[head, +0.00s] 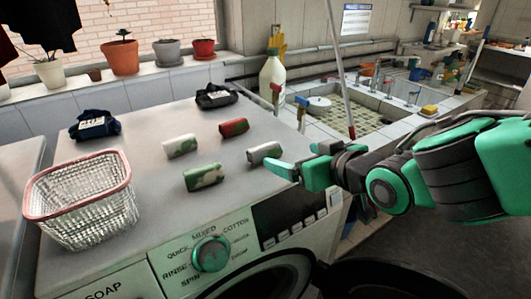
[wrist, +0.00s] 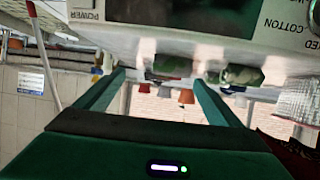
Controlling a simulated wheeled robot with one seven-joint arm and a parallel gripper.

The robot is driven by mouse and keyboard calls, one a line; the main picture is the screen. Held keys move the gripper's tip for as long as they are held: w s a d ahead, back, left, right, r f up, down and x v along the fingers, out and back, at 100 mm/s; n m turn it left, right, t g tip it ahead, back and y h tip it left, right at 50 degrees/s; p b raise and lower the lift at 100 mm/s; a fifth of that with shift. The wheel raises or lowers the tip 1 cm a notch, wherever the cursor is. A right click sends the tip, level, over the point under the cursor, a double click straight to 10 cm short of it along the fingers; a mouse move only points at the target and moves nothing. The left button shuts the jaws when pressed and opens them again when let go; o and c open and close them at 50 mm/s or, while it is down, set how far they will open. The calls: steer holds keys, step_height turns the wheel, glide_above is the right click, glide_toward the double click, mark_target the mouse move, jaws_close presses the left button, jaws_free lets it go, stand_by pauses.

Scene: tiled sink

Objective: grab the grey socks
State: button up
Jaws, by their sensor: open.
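The grey socks (head: 264,153), a small rolled bundle, lie on top of the washing machine (head: 150,215) near its right edge. They also show in the upside-down wrist view (wrist: 172,66), between the finger lines and beyond the tips. My gripper (head: 288,168) is at the machine's front right edge, just right of and nearer than the socks. Its green fingers are spread and empty in the wrist view (wrist: 158,78). I cannot tell the exact gap to the socks.
A wire basket (head: 80,225) stands at left. Dark folded cloths (head: 95,125) (head: 217,97) lie behind. A sink (head: 350,115) is at right.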

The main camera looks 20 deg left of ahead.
mark_target(268, 150)
steer(key=shift+s+a+r+y, duration=0.15)
steer(key=shift+s+a, duration=0.1)
steer(key=shift+a, duration=0.3)
steer(key=shift+s+a+r+y, duration=0.15)
steer(key=shift+s+a, duration=0.1)
steer(key=shift+a, duration=0.3)
steer(key=shift+x, duration=5.35)
steer(key=shift+d, duration=0.1)
steer(key=c, duration=1.1)
